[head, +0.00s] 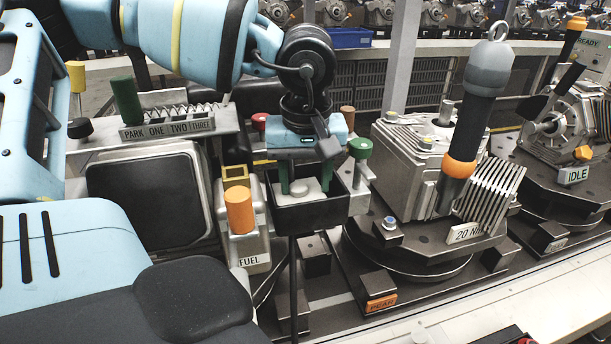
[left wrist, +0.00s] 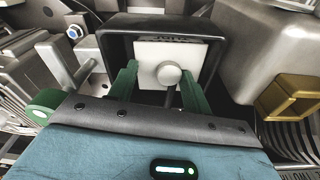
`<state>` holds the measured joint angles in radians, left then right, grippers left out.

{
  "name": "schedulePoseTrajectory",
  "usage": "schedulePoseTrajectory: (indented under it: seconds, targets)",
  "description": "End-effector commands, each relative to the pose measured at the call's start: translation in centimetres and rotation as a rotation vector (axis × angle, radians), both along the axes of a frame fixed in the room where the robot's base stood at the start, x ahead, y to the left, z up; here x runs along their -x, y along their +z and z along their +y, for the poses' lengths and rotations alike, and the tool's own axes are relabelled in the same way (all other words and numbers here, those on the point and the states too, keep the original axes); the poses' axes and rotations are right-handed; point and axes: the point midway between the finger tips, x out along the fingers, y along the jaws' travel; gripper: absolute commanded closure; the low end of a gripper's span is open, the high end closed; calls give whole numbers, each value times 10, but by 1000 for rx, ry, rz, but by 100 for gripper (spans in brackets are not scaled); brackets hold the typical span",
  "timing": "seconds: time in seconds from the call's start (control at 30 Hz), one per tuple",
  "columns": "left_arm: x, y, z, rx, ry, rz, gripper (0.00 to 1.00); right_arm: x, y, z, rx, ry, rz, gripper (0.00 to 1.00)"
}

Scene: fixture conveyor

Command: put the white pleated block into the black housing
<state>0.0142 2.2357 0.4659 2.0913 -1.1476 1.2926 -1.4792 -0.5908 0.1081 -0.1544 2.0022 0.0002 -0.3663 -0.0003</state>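The black housing (head: 310,218) is an open-topped box near the middle of the head view; it also shows in the left wrist view (left wrist: 106,38). Inside its walls lies a white block (head: 312,193) with a round knob on its flat face; it also shows in the left wrist view (left wrist: 190,58). Its pleats are not visible. My left gripper (head: 304,180) points down into the housing. Its green fingers (left wrist: 157,88) stand apart on either side of the knob, with a gap to it. Its lower edges and seating are hidden. My right gripper is not in view.
An orange-capped FUEL unit (head: 240,210) stands close left of the housing, and a green knob (head: 360,148) close right. A metal machine (head: 412,165) on a dark round fixture is further right, beside a hanging black-and-orange tool (head: 476,110). A label rack (head: 170,128) stands behind left.

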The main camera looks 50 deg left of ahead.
Motion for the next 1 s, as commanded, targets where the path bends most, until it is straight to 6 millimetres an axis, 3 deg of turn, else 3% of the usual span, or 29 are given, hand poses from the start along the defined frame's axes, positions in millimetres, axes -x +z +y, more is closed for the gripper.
schedulePoseTrajectory:
  seconds: [0.27,0.7,1.0]
  targets:
    - [0,14,-1,-2,1,-3,51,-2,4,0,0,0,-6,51]
    - [7,97,-9,-1,1,-4,51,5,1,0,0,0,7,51]
    - [9,122,-11,0,0,0,51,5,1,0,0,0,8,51]
